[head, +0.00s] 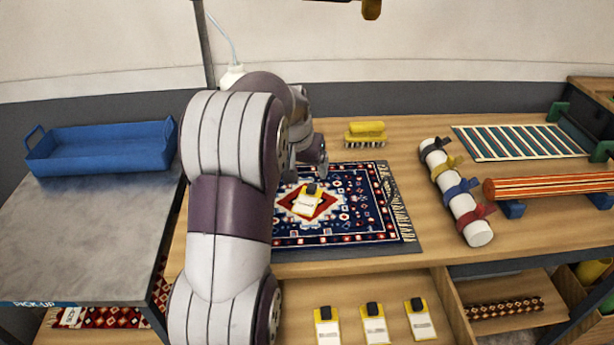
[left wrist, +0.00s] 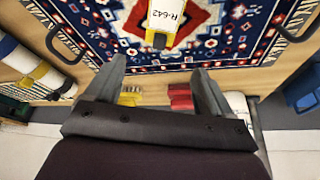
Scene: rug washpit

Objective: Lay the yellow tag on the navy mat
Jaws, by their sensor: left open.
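The yellow tag (head: 308,200) with a white label and a black end lies flat on the red and white middle of the patterned navy mat (head: 345,228). In the left wrist view the tag (left wrist: 170,18) is cut off by the top edge, and its label reads R-642. The mat (left wrist: 105,38) spreads around it there. My left gripper (left wrist: 160,68) is open and empty, with the tag just beyond its fingertips and apart from them. In the head view the left gripper (head: 320,158) is partly hidden by my arm, above the mat's back edge. My right gripper is not in view.
A yellow brush (head: 366,134) stands behind the mat. A strapped white roll (head: 456,192) and an orange striped roll (head: 550,186) lie at right. Several other yellow tags lie below the table's front, one here (head: 374,325). A blue tray (head: 100,147) sits on the grey side table.

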